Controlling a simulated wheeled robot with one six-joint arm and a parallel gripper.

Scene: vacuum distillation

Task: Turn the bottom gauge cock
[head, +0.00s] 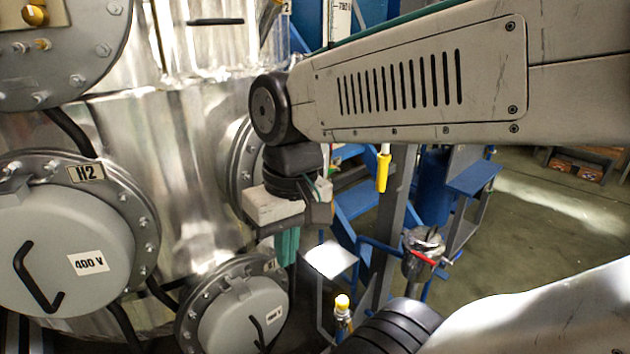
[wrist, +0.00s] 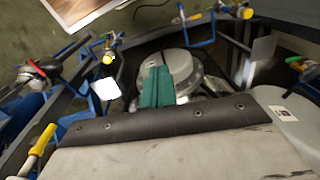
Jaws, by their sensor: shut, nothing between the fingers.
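My gripper (head: 287,246) points down in the head view, in front of the metal vessel and above the lower grey cover. In the wrist view its green fingers (wrist: 157,86) are together, with nothing between them. A yellow handle (head: 383,171) hangs to the right of my gripper, below the arm. A lower yellow-topped fitting (head: 342,303) stands down and to the right of my gripper, apart from it. Several yellow handles show in the wrist view, one at the left (wrist: 42,140) and one nearer the fingers (wrist: 108,58). I cannot tell which is the bottom gauge cock.
The silver vessel (head: 190,150) carries grey round covers, one marked 400 V (head: 60,250) and a smaller one (head: 240,318) below my gripper. Blue steps (head: 360,200) and a red-handled valve (head: 424,257) stand to the right. Open floor (head: 550,215) lies beyond.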

